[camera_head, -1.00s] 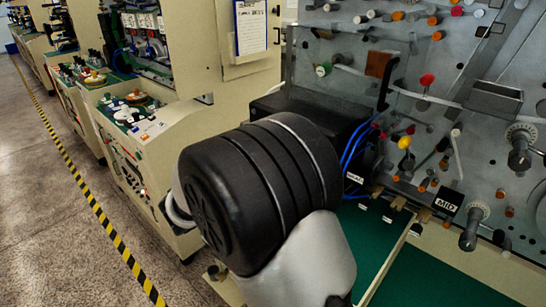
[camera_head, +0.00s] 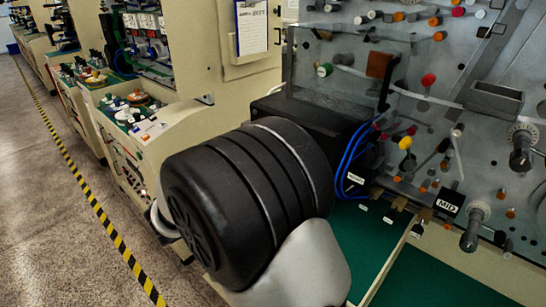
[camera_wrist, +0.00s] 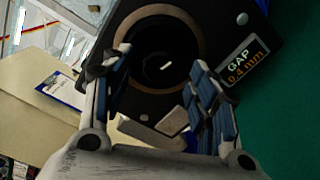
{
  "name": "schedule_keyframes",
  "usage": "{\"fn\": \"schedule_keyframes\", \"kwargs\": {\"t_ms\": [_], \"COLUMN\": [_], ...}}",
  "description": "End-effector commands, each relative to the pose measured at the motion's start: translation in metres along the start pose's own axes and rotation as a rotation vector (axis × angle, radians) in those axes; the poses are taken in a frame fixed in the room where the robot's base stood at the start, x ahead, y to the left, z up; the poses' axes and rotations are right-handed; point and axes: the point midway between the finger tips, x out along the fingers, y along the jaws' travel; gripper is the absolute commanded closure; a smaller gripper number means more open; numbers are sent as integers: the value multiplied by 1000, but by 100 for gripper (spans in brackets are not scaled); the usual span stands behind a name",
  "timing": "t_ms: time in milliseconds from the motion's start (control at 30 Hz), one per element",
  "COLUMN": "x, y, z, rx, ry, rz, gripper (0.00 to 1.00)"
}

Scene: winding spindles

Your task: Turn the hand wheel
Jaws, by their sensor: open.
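In the wrist view, a black round part (camera_wrist: 150,42) with a small pale mark sits inside a tan ring on a dark panel. It looks like the hand wheel, but I cannot be sure. A label (camera_wrist: 240,62) on the panel reads "GAP 0.4 mm". My gripper (camera_wrist: 158,64) is open. Its two blue-padded fingers are to the left and right of the black round part in the picture, with nothing gripped between them. I cannot tell whether a finger touches it. In the head view my arm's large black joint hides the gripper and the wheel.
A grey panel with coloured knobs and rollers (camera_head: 427,79) stands at the right, with a clear cover, blue cables (camera_head: 350,155) and a black box (camera_head: 313,119) near my arm. A green surface (camera_head: 377,238) lies below. Cream machines (camera_head: 150,160) line the left, beside a striped floor line.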

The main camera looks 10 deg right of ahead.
Motion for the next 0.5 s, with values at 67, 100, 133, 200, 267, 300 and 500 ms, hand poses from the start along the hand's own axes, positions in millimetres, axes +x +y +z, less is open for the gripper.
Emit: {"fn": "schedule_keyframes", "kwargs": {"t_ms": [67, 100, 133, 200, 267, 300, 500], "x": [-20, -29, -36, -50, -61, -68, -87], "y": [1, 1, 1, 1, 0, 0, 0], "z": [-1, -2, -1, -1, -1, -1, 0], "rx": [0, 0, 0, 0, 0, 0, 0], "ry": [5, 6, 5, 5, 3, 4, 1], "rz": [3, 3, 3, 2, 2, 2, 1], "gripper": [46, 46, 46, 46, 46, 46, 46]}}
